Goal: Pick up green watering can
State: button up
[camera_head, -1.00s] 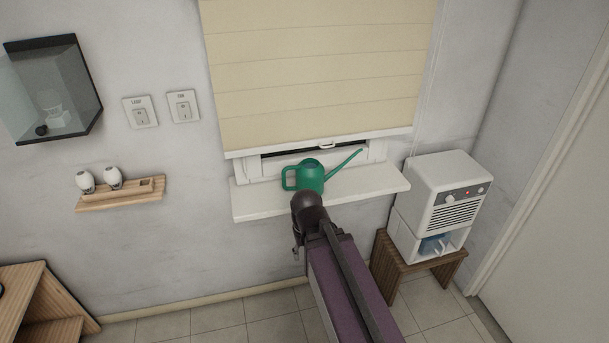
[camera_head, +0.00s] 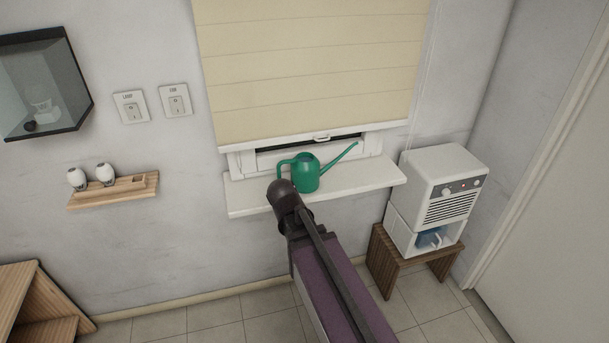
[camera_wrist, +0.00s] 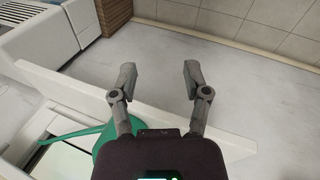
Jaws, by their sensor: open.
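The green watering can (camera_head: 306,176) stands upright on the white windowsill (camera_head: 352,184), with its spout pointing up to the right and its handle on the left. My arm reaches up to it in the head view and hides part of the handle's lower side. In the wrist view my gripper (camera_wrist: 158,82) is open, with nothing between its two fingers. There the can (camera_wrist: 106,138) shows at the lower left, partly hidden behind my gripper's body and left finger. The fingertips extend past the sill's edge, apart from the can's visible parts.
A cream blind (camera_head: 310,70) hangs above the sill. A white appliance (camera_head: 436,190) stands on a wooden stool (camera_head: 384,262) at the right. A small wooden shelf (camera_head: 113,190) with two white items and a dark glass-fronted box (camera_head: 44,80) are on the wall at left.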

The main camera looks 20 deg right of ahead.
jog(key=w+a+r+n+t+h+b, duration=0.1)
jog(key=w+a+r+n+t+h, duration=0.15)
jog(key=w, duration=0.25)
jog(key=w+a+r+n+t+h+b, duration=0.1)
jog(key=w+h, duration=0.3)
jog(key=w, duration=0.1)
jog(key=n+t+h+b, duration=0.2)
jog(key=n+t+h, duration=0.1)
jog(key=t, duration=0.2)
send_near(287, 162)
jog(key=s+a, duration=0.2)
jog(key=a, duration=0.2)
jog(key=shift+w+d+r+g, duration=0.2)
jog(key=shift+d+r+g, duration=0.05)
jog(key=shift+r, duration=0.2)
jog(key=shift+d, duration=0.1)
jog(key=shift+b+x, duration=0.7)
jog(key=shift+x, duration=3.6)
jog(key=shift+b+x, duration=0.5)
jog(key=shift+x, duration=2.1)
jog(key=shift+s+d, duration=0.1)
jog(key=shift+s, duration=0.1)
